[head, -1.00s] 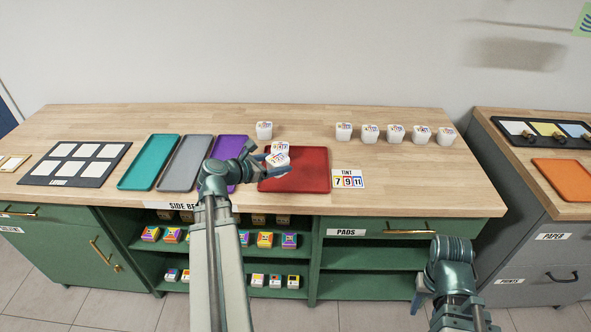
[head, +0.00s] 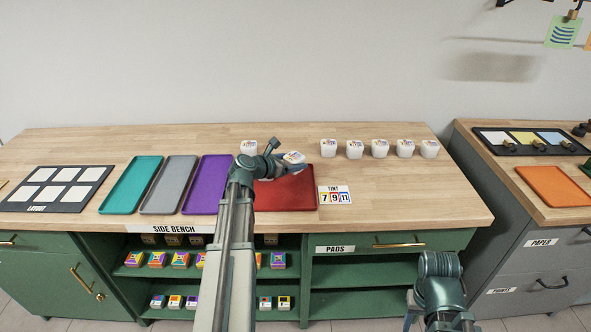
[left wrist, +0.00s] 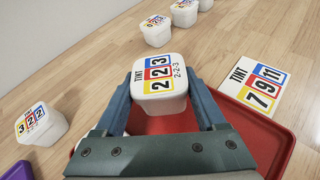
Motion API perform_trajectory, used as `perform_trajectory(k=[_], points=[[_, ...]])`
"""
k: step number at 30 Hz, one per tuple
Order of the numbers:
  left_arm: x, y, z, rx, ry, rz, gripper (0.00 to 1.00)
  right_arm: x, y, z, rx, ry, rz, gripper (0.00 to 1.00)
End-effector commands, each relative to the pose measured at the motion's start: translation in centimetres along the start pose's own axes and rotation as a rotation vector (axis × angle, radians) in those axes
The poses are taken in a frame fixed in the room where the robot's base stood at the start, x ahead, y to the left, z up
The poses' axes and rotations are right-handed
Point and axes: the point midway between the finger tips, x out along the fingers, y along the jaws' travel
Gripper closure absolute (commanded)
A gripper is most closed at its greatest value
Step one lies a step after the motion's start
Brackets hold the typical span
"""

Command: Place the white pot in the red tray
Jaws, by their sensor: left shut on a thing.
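The held white pot (head: 293,157) is in my left gripper (head: 276,156), above the back part of the red tray (head: 287,193). In the left wrist view the pot (left wrist: 158,75) has a lid marked 2-2-3 and sits between the two fingers of my left gripper (left wrist: 165,95), which are shut on it. The red tray (left wrist: 262,135) shows below and behind the gripper. My left arm covers the tray's left part in the head view. My right gripper (head: 409,322) is low at the bottom, mostly hidden, in front of the bench.
Another white pot (head: 249,147) stands left behind the tray. Several white pots (head: 380,148) line the back right. A TINT 7-9-11 card (head: 335,195) lies right of the tray. Purple (head: 209,190), grey (head: 167,190) and teal (head: 129,190) trays lie to the left.

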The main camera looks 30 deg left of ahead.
Motion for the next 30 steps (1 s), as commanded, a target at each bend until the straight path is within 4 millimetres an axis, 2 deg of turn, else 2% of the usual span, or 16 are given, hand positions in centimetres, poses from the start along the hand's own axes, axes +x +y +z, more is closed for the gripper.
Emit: perform_trajectory(k=[5,9,12,26,27,30], points=[[1.5,0.2,0.4,0.001,0.0,-0.002,0.88,0.2,0.0,0.0,0.0,0.0,0.0,0.5],[2.2,-0.2,-1.9,0.0,0.0,-0.001,0.88,2.6,-0.2,-0.1,0.0,0.0,0.0,0.5],[2.6,-0.3,-2.9,0.0,0.0,-0.001,0.88,3.7,-0.3,-0.2,0.0,0.0,0.0,0.5],[2.7,-0.3,-3.3,0.0,0.0,-0.001,0.88,4.1,-0.4,-0.2,0.0,0.0,0.0,0.5],[2.7,-0.3,-3.2,0.0,0.0,-0.001,0.22,3.9,-0.4,-0.2,0.0,0.0,0.0,0.5],[2.7,-0.3,-3.1,0.0,0.0,-0.001,0.04,3.9,-0.4,-0.2,0.0,0.0,0.0,0.5]])
